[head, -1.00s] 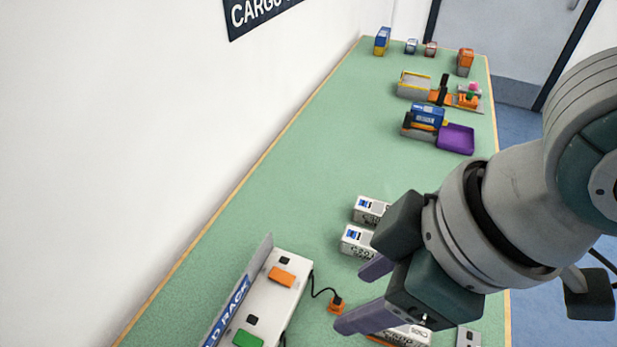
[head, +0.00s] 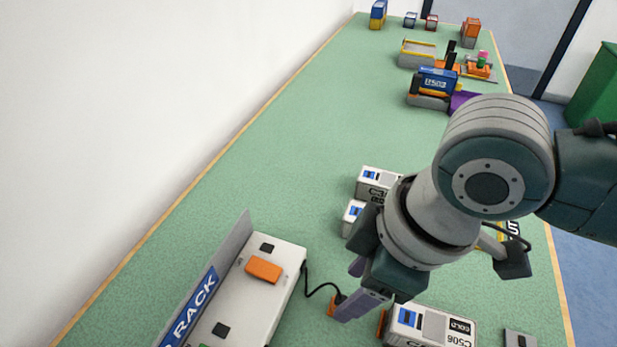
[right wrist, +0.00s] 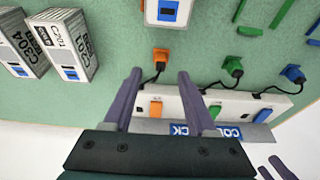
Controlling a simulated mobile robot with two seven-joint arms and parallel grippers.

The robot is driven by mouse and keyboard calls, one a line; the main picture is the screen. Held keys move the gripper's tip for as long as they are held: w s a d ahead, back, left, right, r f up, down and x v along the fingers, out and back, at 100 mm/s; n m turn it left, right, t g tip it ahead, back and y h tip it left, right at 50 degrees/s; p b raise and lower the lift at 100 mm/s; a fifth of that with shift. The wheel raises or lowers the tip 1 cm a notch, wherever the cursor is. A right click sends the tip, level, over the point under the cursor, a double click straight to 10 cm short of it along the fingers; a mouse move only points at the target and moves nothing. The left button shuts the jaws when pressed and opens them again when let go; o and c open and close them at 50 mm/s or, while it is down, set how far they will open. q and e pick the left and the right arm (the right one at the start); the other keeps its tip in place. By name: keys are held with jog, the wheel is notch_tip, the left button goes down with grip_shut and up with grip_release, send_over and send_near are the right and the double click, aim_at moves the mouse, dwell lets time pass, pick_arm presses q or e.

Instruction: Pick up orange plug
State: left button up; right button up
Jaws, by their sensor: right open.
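The orange plug (head: 331,306) lies on the green table, partly hidden behind a finger of my right gripper (head: 351,291) in the head view. A black cable runs from it to the white rack (head: 285,262). In the right wrist view the orange plug (right wrist: 160,55) shows just beyond and between the spread fingertips of my right gripper (right wrist: 160,74). The right gripper is open and empty, above the plug; contact cannot be made out. Two purple fingers, seemingly of my left gripper (right wrist: 274,166), show at the lower right of the right wrist view; their opening is unclear.
A green plug (right wrist: 233,66) and a blue plug (right wrist: 293,74) lie along the rack. A white container (head: 432,326) stands close to the right gripper. Two white containers (head: 378,182) stand behind it. The table's middle left is clear.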

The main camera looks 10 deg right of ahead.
aim_at(341, 299)
jog(key=x, duration=0.3)
jog(key=shift+a+f+b, duration=0.1)
jog(key=shift+f+b, duration=0.1)
jog(key=shift+b, duration=0.2)
jog(key=shift+c, duration=0.4)
grip_shut()
